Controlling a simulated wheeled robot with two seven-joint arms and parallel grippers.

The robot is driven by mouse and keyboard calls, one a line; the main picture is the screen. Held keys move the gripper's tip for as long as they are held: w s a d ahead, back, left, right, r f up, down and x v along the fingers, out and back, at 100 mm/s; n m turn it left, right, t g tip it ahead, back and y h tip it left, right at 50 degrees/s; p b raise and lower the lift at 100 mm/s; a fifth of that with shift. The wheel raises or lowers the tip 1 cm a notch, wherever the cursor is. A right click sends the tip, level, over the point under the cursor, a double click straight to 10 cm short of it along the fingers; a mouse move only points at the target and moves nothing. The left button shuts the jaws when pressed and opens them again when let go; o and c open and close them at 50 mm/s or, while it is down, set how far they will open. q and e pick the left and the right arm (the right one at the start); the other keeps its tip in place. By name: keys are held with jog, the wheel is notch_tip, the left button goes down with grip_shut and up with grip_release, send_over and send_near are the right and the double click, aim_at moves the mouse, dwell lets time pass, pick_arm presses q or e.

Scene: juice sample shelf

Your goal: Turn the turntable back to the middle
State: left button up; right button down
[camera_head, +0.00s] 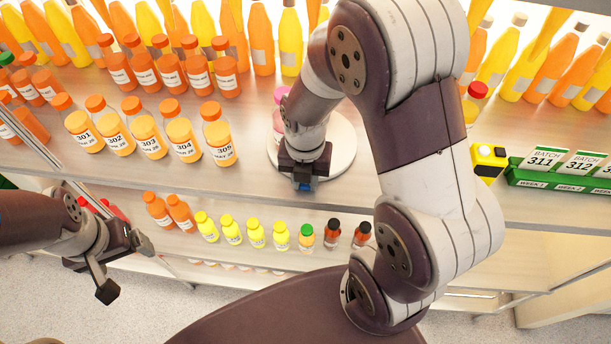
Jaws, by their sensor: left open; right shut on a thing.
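The turntable (343,160) is a round white disc on the upper shelf, mostly hidden behind my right arm. A bottle with a pink cap (281,94) shows in part beside my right wrist, over the disc's left side. My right gripper (302,183) is at the disc's front edge, pointing down. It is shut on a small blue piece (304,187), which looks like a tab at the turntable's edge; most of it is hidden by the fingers. My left gripper (127,268) is open and empty, in front of the lower shelf at the left.
Numbered juice bottles (143,138) stand in a row left of the turntable. Several small bottles (256,234) line the lower shelf. At the right are a yellow-black device (488,160) and a green rack (553,180) with batch cards. The shelf (250,183) is bare left of my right gripper.

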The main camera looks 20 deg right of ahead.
jog(key=shift+w+d+r, duration=0.1)
jog(key=shift+w+r, duration=0.1)
jog(key=shift+w, duration=0.05)
jog(key=c, duration=1)
grip_release()
jog(key=shift+c, duration=0.2)
jog(key=shift+o, duration=0.6)
jog(key=shift+s+f, duration=0.1)
jog(key=shift+f, duration=0.05)
notch_tip(320, 180, up, 13)
jog(key=shift+f, duration=0.15)
